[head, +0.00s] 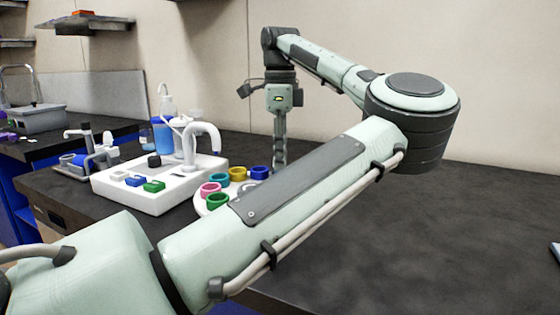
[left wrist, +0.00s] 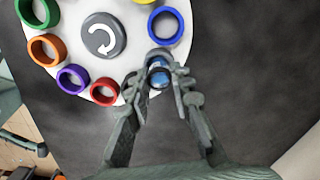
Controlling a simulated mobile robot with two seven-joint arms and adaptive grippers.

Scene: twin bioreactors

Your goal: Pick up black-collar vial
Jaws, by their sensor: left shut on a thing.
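My left gripper (head: 280,158) points down beside the round white carousel in the head view. In the left wrist view the left gripper (left wrist: 161,88) is shut on a small vial (left wrist: 158,76) with a dark collar and blue showing inside. The vial is between the fingertips at the carousel's edge, near the blue ring. I cannot tell whether it touches the surface below. In the head view the vial cannot be made out. My right gripper is in neither view.
The white carousel (left wrist: 68,15) carries several coloured rings around a grey arrow hub (left wrist: 103,36). A white device (head: 160,200) with coloured blocks and a blue-filled bottle (head: 163,135) stand to its left. The dark bench (head: 450,220) is clear to the right.

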